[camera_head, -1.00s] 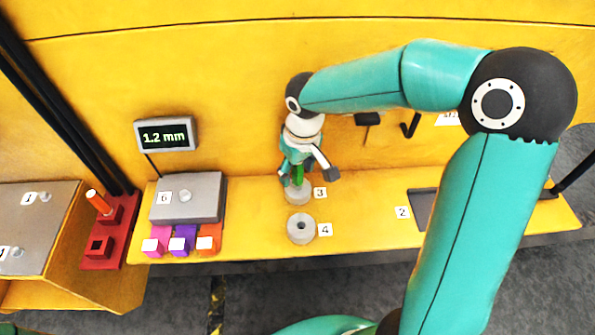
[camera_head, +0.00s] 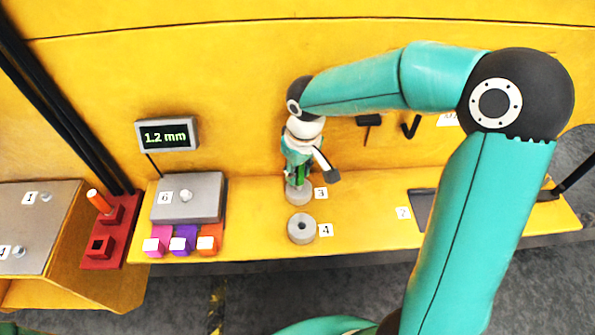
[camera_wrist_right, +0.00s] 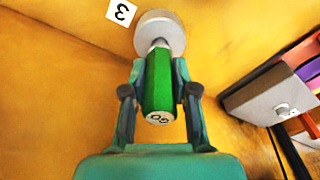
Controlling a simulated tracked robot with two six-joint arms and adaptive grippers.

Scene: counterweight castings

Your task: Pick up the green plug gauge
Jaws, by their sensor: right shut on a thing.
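The green plug gauge (camera_wrist_right: 158,88) stands in the grey round casting labelled 3 (camera_wrist_right: 152,22) in the right wrist view. Its lower end meets the casting's middle; how deep it sits is hidden. My right gripper (camera_wrist_right: 160,95) has its two fingers on either side of the green handle and is shut on it. In the head view the right gripper (camera_head: 299,180) is directly above casting 3 (camera_head: 299,194), with a little green of the plug gauge (camera_head: 298,176) showing between the fingers. My left gripper does not show.
A second round casting (camera_head: 302,229), by label 4, stands just in front. A grey block (camera_head: 188,197) with label 6 and pink, purple and orange blocks are to the left, below a display (camera_head: 166,134) reading 1.2 mm. A red holder (camera_head: 112,230) holds an orange piece.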

